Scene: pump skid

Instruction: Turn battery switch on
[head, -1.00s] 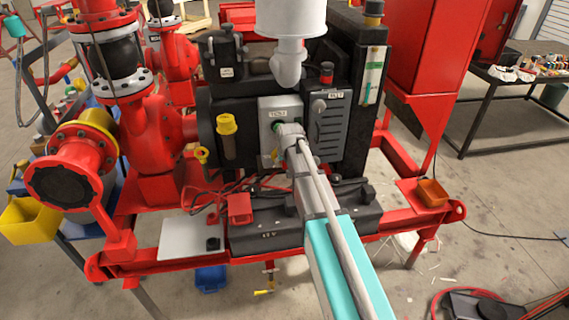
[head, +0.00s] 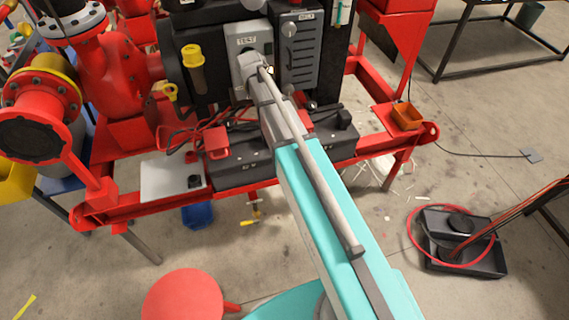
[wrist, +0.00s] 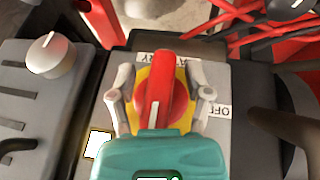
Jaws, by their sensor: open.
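The battery switch (wrist: 154,95) is a red handle on a yellow plate, in the wrist view. Its white line lies toward the bottom of that picture, and an OFF label (wrist: 218,111) sits at its right. My gripper (wrist: 161,96) is open, with one grey finger on each side of the handle. I cannot tell whether either finger touches it. In the head view my gripper (head: 246,72) is at the lower part of the grey panel (head: 240,30). There the switch is hidden behind it.
A slotted grey box with a round knob (head: 288,30) stands right beside the panel; its knob also shows in the wrist view (wrist: 50,55). A yellow-capped black part (head: 194,65) is at left. Red cables (head: 180,135) run below. A red stool (head: 183,297) stands in front.

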